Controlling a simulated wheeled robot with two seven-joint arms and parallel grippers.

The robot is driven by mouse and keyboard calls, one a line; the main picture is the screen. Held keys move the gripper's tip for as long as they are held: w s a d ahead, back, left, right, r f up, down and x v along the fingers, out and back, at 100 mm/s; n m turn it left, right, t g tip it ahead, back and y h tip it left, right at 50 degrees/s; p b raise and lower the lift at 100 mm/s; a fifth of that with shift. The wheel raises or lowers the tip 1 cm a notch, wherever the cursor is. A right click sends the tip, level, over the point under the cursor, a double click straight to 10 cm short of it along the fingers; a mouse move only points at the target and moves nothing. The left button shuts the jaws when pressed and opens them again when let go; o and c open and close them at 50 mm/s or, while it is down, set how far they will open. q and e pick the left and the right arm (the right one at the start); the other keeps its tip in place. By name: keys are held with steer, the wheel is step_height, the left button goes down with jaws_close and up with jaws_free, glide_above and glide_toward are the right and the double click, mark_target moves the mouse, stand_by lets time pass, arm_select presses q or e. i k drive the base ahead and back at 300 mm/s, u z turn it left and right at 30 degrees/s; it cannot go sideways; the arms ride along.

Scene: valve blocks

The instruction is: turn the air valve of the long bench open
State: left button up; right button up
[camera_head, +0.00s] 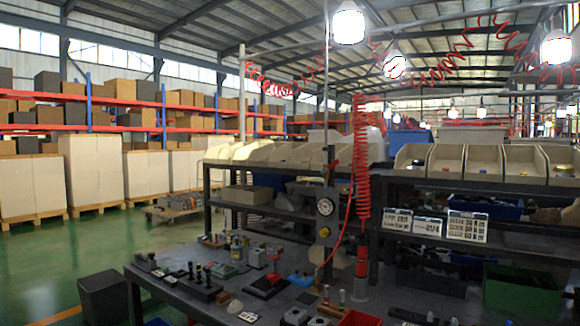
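A long dark workbench (185,299) stands ahead, its near end to the left and a dark shelf rack behind it. A vertical air pipe (326,110) rises at the bench, in front of the rack. A round white-faced gauge (325,207) sits on it. Neither of my grippers is in view.
A red coiled hose (362,160) hangs right of the pipe. Small tools, bottles and a red tray (360,318) crowd the bench top. A grey bin (103,297) stands at its left end. Green floor (45,265) is free at left.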

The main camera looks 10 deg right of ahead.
mark_target(336, 162)
steer(key=u, duration=0.35)
steer(key=i, duration=0.85)
steer(key=z, duration=0.15)
